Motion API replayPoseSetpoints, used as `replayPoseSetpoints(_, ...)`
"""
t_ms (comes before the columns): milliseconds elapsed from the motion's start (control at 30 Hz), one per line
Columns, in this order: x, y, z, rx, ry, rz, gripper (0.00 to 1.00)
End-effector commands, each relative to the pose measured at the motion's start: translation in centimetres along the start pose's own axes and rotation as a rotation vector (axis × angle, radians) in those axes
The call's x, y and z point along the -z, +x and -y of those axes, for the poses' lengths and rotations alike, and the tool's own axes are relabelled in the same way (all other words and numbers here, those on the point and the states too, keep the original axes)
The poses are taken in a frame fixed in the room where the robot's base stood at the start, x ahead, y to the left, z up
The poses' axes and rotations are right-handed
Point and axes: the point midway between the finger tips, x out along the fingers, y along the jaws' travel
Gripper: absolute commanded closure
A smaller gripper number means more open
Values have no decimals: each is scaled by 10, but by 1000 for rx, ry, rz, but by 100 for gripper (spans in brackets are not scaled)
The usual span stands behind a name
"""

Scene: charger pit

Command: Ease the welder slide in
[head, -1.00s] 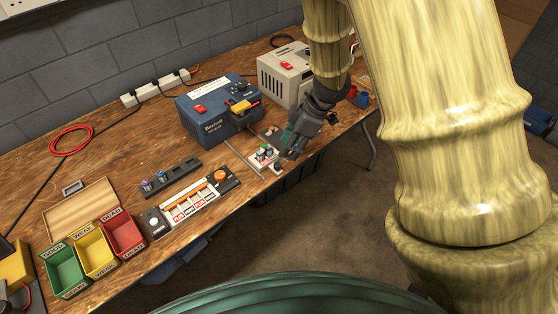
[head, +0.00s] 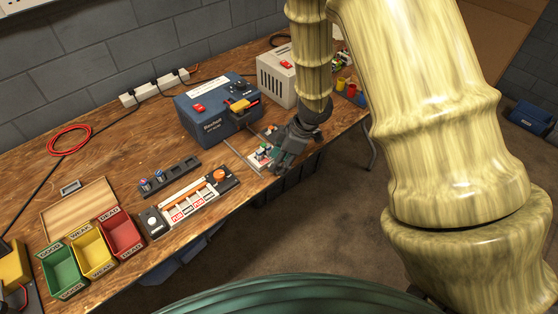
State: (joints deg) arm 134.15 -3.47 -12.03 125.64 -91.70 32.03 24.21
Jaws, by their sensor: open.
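The blue welder (head: 212,113) stands on the bench with a red switch, a black knob and a yellow-topped head on its right side. Its white slide (head: 257,160) sits out in front of it on thin rails, near the bench's front edge. Small cells (head: 264,149) stand on the slide. My gripper (head: 276,162) is open and points down at the slide's right front end. It covers that part of the slide, so I cannot tell whether the fingers touch it.
A grey vented box (head: 278,80) stands behind my arm. Left of the slide are a dark cell rack (head: 168,176) and a tester strip (head: 196,198) with an orange knob. Green (head: 62,268), yellow (head: 92,252) and red bins (head: 122,236) stand at the front left.

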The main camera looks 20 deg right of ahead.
Motion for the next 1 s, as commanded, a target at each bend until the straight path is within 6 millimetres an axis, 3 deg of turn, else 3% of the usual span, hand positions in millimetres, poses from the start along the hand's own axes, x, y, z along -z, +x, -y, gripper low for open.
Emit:
replayPoseSetpoints(433,0,4,0,0,0,-1,58)
replayPoseSetpoints(667,0,4,0,0,0,-1,100)
replayPoseSetpoints(1000,-1,2,-3,-3,8,-1,100)
